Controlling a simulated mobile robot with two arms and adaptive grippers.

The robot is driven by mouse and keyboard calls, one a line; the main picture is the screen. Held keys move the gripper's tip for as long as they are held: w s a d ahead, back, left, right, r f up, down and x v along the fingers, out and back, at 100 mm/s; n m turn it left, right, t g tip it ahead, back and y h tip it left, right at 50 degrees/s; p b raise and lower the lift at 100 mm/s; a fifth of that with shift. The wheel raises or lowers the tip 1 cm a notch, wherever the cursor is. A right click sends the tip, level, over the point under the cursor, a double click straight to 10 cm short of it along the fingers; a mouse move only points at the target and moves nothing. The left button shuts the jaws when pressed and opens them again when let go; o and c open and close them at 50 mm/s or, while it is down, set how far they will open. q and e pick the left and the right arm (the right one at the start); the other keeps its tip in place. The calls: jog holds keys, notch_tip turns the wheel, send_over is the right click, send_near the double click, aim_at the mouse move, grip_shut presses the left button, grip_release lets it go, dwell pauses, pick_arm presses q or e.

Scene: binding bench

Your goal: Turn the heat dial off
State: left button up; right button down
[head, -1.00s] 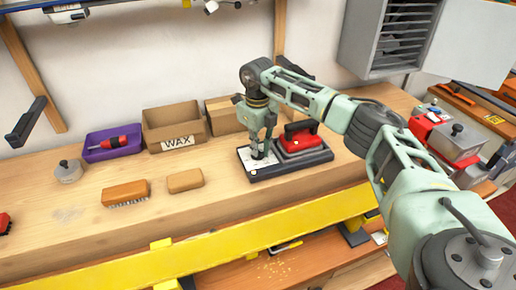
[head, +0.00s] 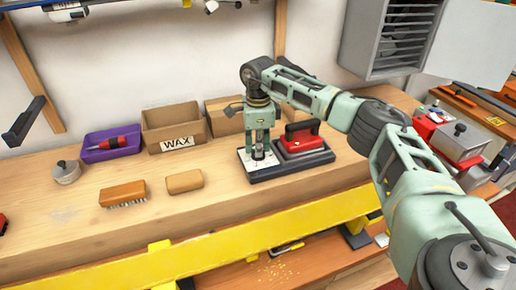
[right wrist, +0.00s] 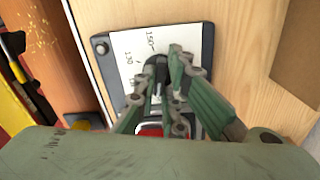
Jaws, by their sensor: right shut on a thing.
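The heat dial is a small black knob (right wrist: 157,66) on a white scale plate (right wrist: 128,45) with printed numbers, 150 and 130 among them, in the right wrist view. My left gripper is not in view.
A WAX box (head: 174,125), a purple tray (head: 112,151), a lidded pot (head: 67,172), a brush (head: 123,194) and a tan block (head: 184,182) stand on the bench left of the gripper. A yellow rail (head: 230,247) runs along the front.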

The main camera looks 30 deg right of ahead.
jog(key=shift+n, duration=1.3)
jog(key=shift+s, duration=0.1)
jog(key=c, duration=1.9)
grip_release()
jog(key=shift+s, duration=0.1)
jog(key=shift+r, duration=0.2)
notch_tip(320, 180, up, 12)
jog(key=shift+f, duration=0.15)
